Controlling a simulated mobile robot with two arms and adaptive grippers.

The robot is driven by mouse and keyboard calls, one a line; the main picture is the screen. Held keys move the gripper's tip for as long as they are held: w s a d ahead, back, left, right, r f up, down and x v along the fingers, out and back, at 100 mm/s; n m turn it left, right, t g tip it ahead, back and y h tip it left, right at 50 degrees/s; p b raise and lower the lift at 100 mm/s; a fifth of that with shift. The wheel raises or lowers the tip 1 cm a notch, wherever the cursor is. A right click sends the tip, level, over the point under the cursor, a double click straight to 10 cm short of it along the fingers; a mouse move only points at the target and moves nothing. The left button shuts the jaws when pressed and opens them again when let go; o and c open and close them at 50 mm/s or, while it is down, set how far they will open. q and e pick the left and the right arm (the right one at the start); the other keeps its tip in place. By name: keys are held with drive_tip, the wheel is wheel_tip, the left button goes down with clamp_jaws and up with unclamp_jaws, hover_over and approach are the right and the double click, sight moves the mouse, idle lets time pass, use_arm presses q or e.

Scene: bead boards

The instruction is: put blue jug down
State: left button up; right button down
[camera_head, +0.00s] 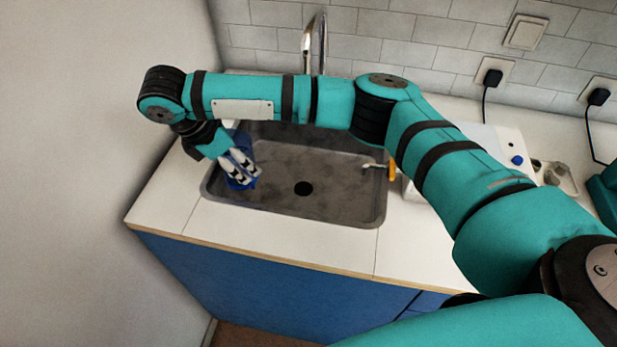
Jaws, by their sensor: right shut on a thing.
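The blue jug (237,185) shows only in part, at the left end of the metal sink. My right gripper (243,169) is shut on the blue jug, and its fingers and wrist hide much of it. The jug is over or inside the sink's left end; I cannot tell whether it touches the sink. My left gripper is not in view.
The sink (335,207) is set in a white counter (290,232), with a tap (309,43) behind it. A wall stands close on the left. White counter is clear in front of the sink. A white appliance with a blue knob (517,160) stands at the right.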

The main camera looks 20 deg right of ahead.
drive_tip(key=w+d+p, duration=0.1)
drive_tip(key=w+d, duration=0.1)
drive_tip(key=d, duration=1.6)
wheel_tip(320, 180, down, 12)
drive_tip(key=shift+a, duration=0.3)
drive_tip(key=c, duration=0.8)
unclamp_jaws()
drive_tip(key=shift+f, duration=0.1)
drive_tip(key=v, duration=1.2)
drive_tip(key=shift+b, duration=0.35)
